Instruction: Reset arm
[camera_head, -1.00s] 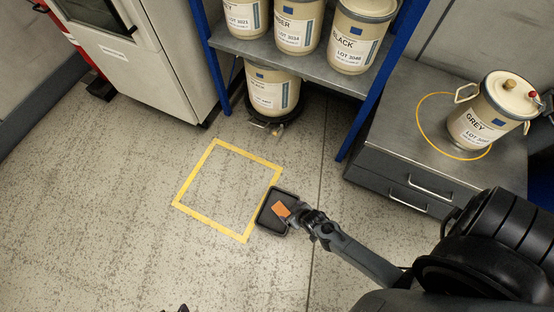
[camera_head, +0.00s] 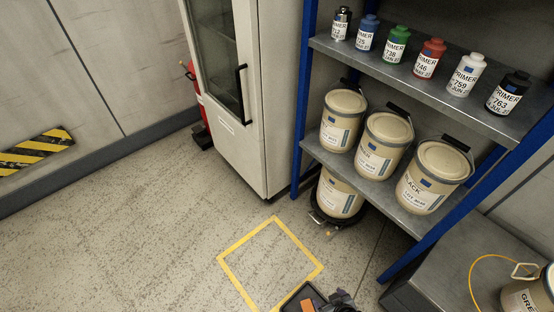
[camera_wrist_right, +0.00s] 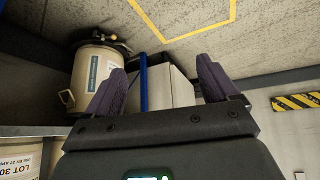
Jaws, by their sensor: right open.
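My right gripper (camera_wrist_right: 157,78) shows in the right wrist view, its two dark fingers apart with nothing held between them. Beyond the fingers are the white cabinet, a blue rack post and a drum. In the head view, a dark shape at the bottom edge is cut off, and I cannot tell whether it is part of my right arm. My left gripper is not in view.
The blue rack (camera_head: 302,95) holds primer bottles and drums, with another drum (camera_head: 338,196) below. A tall cabinet (camera_head: 262,110) stands left of it. A yellow floor square (camera_head: 244,238) looks mostly clear. A grey-labelled drum (camera_head: 527,296) is at lower right.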

